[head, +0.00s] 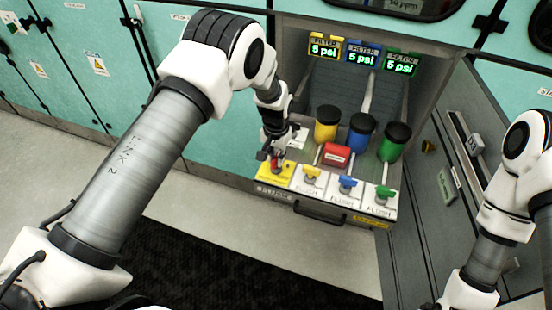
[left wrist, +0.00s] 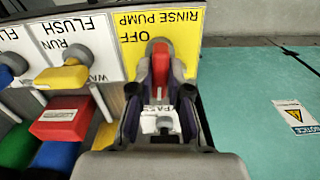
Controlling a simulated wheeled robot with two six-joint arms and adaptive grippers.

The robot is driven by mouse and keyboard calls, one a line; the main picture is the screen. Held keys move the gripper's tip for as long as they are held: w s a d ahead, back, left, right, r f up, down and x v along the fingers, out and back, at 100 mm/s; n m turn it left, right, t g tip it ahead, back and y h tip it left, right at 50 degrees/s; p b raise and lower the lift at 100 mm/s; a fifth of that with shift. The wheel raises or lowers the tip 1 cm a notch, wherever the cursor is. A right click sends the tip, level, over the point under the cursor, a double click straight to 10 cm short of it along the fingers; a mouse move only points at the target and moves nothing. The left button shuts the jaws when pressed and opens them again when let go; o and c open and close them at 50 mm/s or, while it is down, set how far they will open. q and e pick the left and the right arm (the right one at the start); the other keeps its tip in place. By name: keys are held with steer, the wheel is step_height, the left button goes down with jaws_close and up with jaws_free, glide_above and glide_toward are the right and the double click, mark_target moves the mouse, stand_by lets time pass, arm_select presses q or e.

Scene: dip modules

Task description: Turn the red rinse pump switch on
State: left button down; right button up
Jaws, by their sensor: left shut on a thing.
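The red rinse pump switch (left wrist: 160,62) sits on a yellow panel (left wrist: 188,28) marked RINSE PUMP, with OFF readable beside the switch. In the head view the yellow panel (head: 267,182) is at the left end of the row of switches. My left gripper (head: 275,158) reaches down to it from above. In the left wrist view the fingers of my left gripper (left wrist: 160,50) are on both sides of the red handle, shut on it. Part of the switch base is hidden by the fingers. My right gripper is out of view; only my right arm shows.
To the right are yellow (head: 309,174), blue (head: 347,184) and green (head: 383,194) flush switches. Behind them stand a red labelled block (head: 336,154) and yellow (head: 326,129), blue (head: 361,137) and green (head: 390,148) black-topped canisters. The bay's side walls are close.

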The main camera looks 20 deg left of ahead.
mark_target(276, 158)
arm_select(q)
steer(key=shift+w+n, duration=0.1)
steer(key=shift+n, duration=0.5)
steer(key=c, duration=1.1)
jaws_free()
steer(key=shift+r, duration=0.1)
step_height(276, 158, up, 12)
steer(key=shift+f, duration=0.1)
